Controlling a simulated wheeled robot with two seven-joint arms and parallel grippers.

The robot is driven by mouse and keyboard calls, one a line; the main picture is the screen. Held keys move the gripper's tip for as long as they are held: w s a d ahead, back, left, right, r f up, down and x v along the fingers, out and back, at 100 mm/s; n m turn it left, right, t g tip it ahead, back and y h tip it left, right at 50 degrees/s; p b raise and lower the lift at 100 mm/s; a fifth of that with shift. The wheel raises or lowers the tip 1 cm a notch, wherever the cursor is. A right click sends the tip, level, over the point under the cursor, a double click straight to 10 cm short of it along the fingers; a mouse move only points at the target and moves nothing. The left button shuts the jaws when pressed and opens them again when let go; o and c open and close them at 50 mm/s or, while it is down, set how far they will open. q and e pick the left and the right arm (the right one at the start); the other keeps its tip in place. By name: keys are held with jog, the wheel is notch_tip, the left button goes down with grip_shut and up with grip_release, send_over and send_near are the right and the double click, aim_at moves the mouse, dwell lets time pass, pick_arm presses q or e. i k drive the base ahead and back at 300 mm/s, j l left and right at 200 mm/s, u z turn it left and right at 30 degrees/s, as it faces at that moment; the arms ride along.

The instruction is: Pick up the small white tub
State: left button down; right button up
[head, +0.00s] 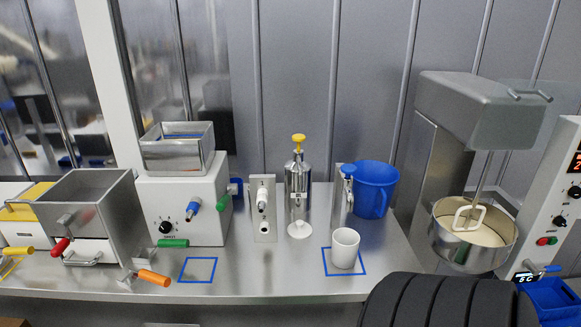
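The small white tub (344,248) stands upright on the steel counter (290,278), near its front edge, in the head view. It sits within a blue square outline (361,272) marked on the counter. Its open top faces up, and its inside looks empty from here. Nothing is touching it. Neither of my grippers is in view.
A blue jug (373,189) and a steel dispenser with a yellow top (298,185) stand behind the tub. A mixer with a steel bowl (472,237) is at the right. Machines with coloured handles fill the left. An empty blue outline (198,270) lies left of the tub.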

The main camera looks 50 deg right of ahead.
aim_at(346, 241)
jog(key=z, duration=2.1)
